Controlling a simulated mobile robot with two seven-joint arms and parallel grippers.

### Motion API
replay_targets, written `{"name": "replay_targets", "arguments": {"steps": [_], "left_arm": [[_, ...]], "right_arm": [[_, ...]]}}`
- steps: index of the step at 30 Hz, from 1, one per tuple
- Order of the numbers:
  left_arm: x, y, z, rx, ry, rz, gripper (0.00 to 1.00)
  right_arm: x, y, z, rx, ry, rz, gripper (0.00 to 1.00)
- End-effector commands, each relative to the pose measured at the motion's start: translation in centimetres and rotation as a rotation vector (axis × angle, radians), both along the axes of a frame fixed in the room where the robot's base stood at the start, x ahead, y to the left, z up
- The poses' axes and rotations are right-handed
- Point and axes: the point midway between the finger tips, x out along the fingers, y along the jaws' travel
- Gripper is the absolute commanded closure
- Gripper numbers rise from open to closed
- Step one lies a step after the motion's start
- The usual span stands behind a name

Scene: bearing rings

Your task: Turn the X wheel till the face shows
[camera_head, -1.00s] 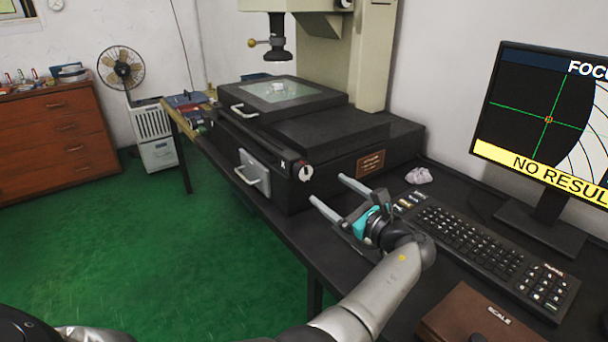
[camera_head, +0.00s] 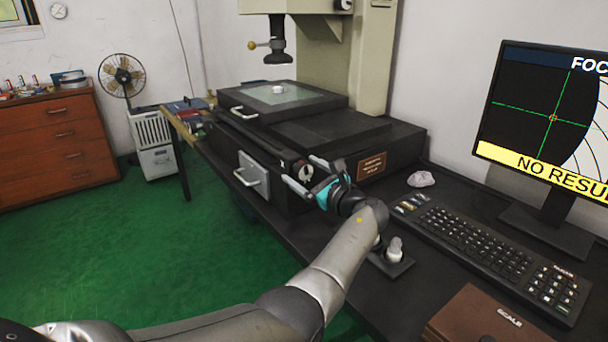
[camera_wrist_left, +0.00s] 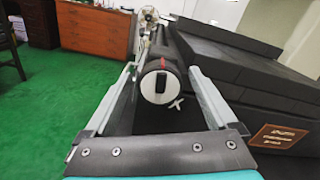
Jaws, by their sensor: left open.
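The X wheel (camera_wrist_left: 158,88) is a black knob with a white front face and dark centre bar, at the end of a dark rail; a white X is beside it. In the head view the wheel (camera_head: 304,171) is on the front of the measuring machine. My left gripper (camera_head: 300,170) is open, pointing at the wheel. In the wrist view the wheel shows between its fingers (camera_wrist_left: 162,72), with gaps on both sides; I cannot tell how deep it reaches. The monitor (camera_head: 540,95) shows a green crosshair, dark area, arcs and a yellow "NO RESUL" band. A small pale part lies on the glass stage (camera_head: 300,93).
A metal handle (camera_head: 247,178) juts out left of the wheel. Green floor is clear at left.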

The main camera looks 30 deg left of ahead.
Motion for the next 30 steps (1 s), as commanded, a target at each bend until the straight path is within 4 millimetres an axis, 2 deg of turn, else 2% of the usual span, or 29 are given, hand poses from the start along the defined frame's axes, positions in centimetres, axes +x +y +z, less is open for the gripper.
{"name": "replay_targets", "arguments": {"steps": [9,30], "left_arm": [[0.06,0.12,0.0,-0.001,0.0,0.0,0.1],[0.04,0.07,-0.04,-0.001,0.0,0.0,0.89]], "right_arm": [[0.06,0.02,0.14,0.0,-0.001,-0.001,0.72],[0.09,0.04,0.12,0.001,-0.002,-0.001,0.72]]}}
